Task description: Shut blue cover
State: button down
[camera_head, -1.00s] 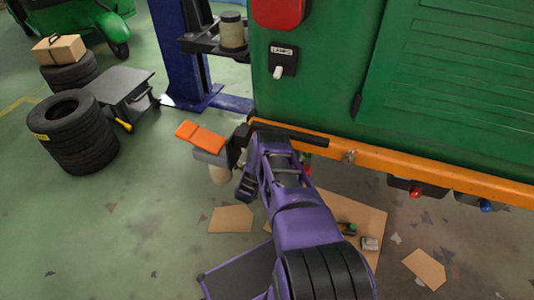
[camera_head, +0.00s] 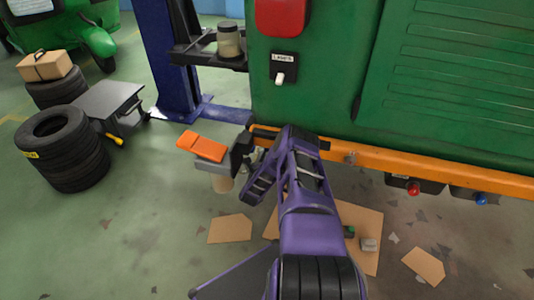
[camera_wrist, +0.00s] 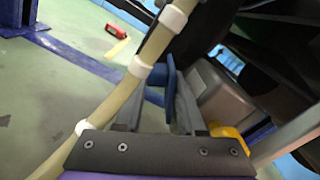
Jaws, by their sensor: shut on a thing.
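A blue round part (camera_wrist: 171,82), which looks like the blue cover, sits between the fingers of my gripper (camera_wrist: 158,92) in the wrist view. The gripper is shut on it. The part's far side and hinge, if any, are hidden, so I cannot tell how far it stands open. In the head view my purple arm reaches to the orange bumper of the green vehicle (camera_head: 440,80), and the fingers are hidden there.
A beige hose (camera_wrist: 112,103) with white clamps runs close on the left of the gripper. A grey canister (camera_wrist: 222,95) and a yellow part (camera_wrist: 229,134) are close on the right. Tyres (camera_head: 62,150) and cardboard (camera_head: 230,229) lie farther off.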

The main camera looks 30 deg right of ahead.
jog(key=shift+s+m, duration=0.15)
jog(key=shift+m, duration=0.25)
dwell(0.3)
jog(key=c, duration=0.8)
grip_release()
jog(key=shift+o, duration=0.9)
jog(key=shift+r, duration=0.1)
